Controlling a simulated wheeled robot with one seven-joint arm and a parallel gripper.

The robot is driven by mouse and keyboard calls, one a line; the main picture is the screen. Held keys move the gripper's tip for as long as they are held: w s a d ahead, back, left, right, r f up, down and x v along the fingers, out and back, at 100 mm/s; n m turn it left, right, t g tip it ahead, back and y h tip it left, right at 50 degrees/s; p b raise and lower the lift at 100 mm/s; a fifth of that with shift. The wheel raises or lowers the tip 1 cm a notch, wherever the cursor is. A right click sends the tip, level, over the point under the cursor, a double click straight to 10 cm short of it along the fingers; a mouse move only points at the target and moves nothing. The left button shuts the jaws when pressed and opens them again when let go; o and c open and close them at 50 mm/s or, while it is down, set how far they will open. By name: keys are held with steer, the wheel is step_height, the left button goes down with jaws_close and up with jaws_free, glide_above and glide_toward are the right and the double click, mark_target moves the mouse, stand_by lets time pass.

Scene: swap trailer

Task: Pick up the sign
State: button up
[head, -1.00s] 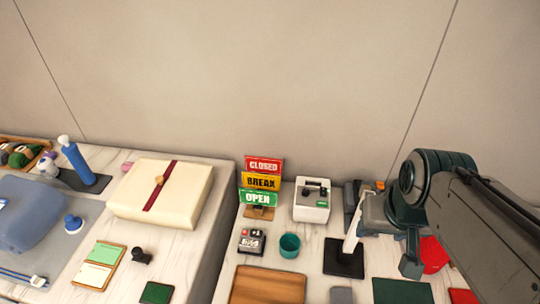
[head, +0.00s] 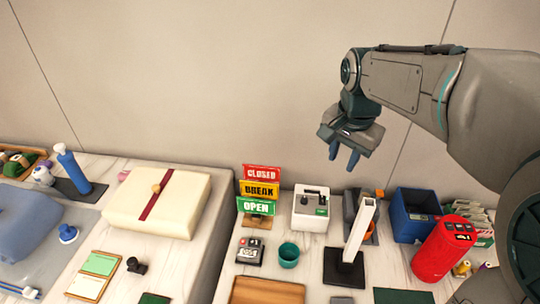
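The sign (head: 259,190) stands upright at the back of the right-hand counter, near the wall. It has three stacked plates: red CLOSED on top, yellow BREAK in the middle, green OPEN at the bottom, on a small wooden base (head: 256,220). My gripper (head: 345,151) is up in the air to the right of the sign and higher in the picture, fingers pointing down. Its two fingers are apart with nothing between them. It is not touching the sign.
A white box device (head: 311,208) stands just right of the sign. A teal cup (head: 289,254) and a small dark device (head: 249,250) sit in front. A cream box (head: 157,202) is on the left counter. A white upright stand (head: 359,232), blue bin (head: 413,216) and red cylinder (head: 444,250) are at right.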

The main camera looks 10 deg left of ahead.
steer(key=w+a+f+m+g, duration=0.1)
steer(key=w+a+f+m, duration=0.3)
steer(key=w+a, duration=0.6)
steer(key=m+g+b, duration=0.1)
steer(key=m+b, duration=0.1)
steer(key=m, duration=0.5)
glide_above(261, 166)
step_height(261, 166, down, 6)
step_height(261, 166, down, 13)
steer(key=shift+w+r+p, duration=0.1)
steer(key=shift+p, duration=0.7)
steer(key=shift+f, duration=0.5)
steer(key=shift+f, duration=0.25)
jaws_close()
